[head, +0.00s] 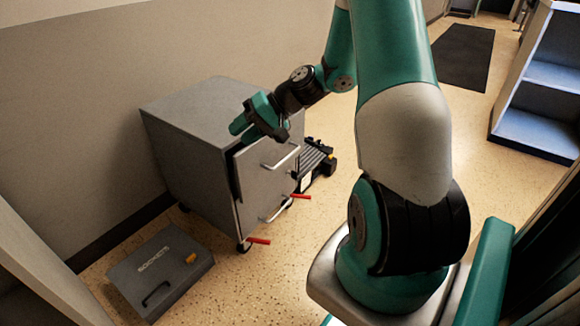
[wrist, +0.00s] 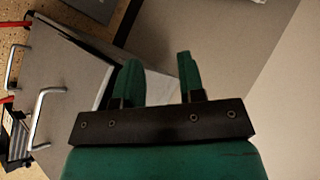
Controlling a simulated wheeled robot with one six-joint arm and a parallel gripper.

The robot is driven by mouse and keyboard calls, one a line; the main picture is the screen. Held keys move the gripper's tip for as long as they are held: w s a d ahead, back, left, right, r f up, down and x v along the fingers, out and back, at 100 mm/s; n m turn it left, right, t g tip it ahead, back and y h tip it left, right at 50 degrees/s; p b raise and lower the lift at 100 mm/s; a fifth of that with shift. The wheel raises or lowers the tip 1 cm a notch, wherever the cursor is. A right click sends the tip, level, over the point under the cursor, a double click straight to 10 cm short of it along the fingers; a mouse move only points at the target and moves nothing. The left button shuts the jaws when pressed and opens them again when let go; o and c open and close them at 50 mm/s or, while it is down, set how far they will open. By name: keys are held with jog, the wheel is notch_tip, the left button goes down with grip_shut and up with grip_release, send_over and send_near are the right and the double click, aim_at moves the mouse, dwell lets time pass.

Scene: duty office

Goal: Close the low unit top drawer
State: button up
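The low unit (head: 185,130) is a grey cabinet on casters against the wall. The top drawer (head: 268,178) stands a little out, with a dark gap along its left side. Its bar handle (head: 283,158) is on the front, and it also shows in the wrist view (wrist: 38,118). A second handle sits lower on the front. My gripper (head: 240,126) is over the front top edge of the unit. In the wrist view its two green fingers (wrist: 159,72) are apart with nothing gripped between them. Whether they touch the drawer I cannot tell.
A grey case (head: 160,272) marked SOCKETS lies on the floor at left front. Red bars (head: 259,241) stick out near the unit's foot. Blue shelves (head: 540,90) stand far right. Floor before the unit is fairly clear.

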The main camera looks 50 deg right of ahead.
jog(key=s+d+f+m+t+h+b, duration=0.25)
jog(key=d+f+m+t, duration=0.3)
jog(key=d+f, duration=0.7)
jog(key=m+t+h+b, duration=0.2)
jog(key=m+t+h, duration=0.1)
jog(key=m+h, duration=0.25)
send_near(291, 154)
jog(key=shift+m, duration=0.5)
jog(key=b+x, duration=0.1)
jog(key=x, duration=0.2)
jog(key=b+x, duration=0.2)
jog(key=x, duration=0.2)
jog(key=b+x, duration=0.2)
jog(key=x, duration=0.1)
jog(key=shift+w+d+f, duration=0.2)
jog(key=shift+d+f, duration=0.05)
jog(key=shift+d, duration=0.05)
grip_shut()
